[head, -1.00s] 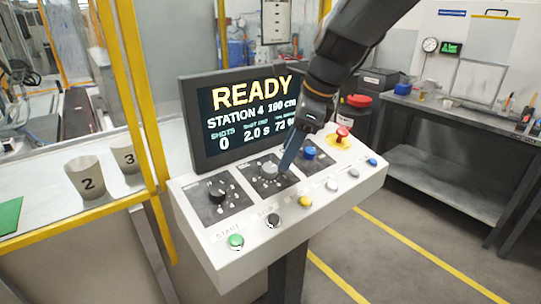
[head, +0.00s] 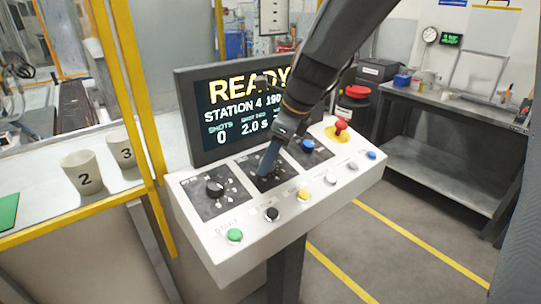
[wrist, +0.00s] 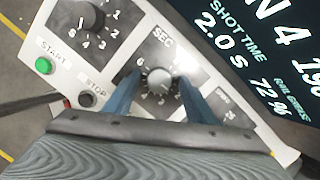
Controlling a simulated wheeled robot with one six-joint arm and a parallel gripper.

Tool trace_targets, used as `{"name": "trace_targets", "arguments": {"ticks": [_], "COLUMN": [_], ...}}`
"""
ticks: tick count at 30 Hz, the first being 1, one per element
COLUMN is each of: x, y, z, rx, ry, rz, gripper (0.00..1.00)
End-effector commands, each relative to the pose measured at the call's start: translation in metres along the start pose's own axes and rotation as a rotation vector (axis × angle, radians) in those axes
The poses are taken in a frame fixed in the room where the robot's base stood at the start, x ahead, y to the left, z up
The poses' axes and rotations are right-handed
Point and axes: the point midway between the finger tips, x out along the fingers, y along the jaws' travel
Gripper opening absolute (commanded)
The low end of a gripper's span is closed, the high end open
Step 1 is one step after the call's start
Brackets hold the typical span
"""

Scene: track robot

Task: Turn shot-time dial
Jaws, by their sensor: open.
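The shot-time dial is the grey round knob (wrist: 160,80) on the black plate marked SEC, in the middle of the wrist view. In the head view it is hidden behind my gripper, on the middle black plate (head: 246,168). My gripper (wrist: 161,84) is open. Its two blue fingers stand on either side of the knob, with a small gap showing; I cannot tell if either touches it. In the head view the blue fingers (head: 268,160) point down at the middle plate. The screen (head: 228,118) reads READY and 2.0 s.
A black dial (head: 215,188) is to the left and a blue dial (head: 308,146) to the right. A red mushroom button (head: 341,126) stands at the panel's right end. Along the front edge are a green START button (head: 235,235), a black STOP button (head: 271,214) and several others.

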Motion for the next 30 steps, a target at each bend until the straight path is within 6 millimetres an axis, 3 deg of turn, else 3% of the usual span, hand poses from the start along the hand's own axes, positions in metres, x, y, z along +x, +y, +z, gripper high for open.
{"name": "trace_targets", "arguments": {"ticks": [4,11,20,30], "x": [-0.0002,-0.0004,-0.001,-0.0022], "y": [0.0,0.0,-0.0001,-0.0002], "z": [0.0,0.0001,0.0003,0.001], "rx": [0.0,-0.001,-0.035,-0.249], "ry": [0.0,0.0,0.002,0.015], "rz": [0.0,0.0,0.006,0.045], "gripper": [0.47,0.09,0.09,0.09]}}
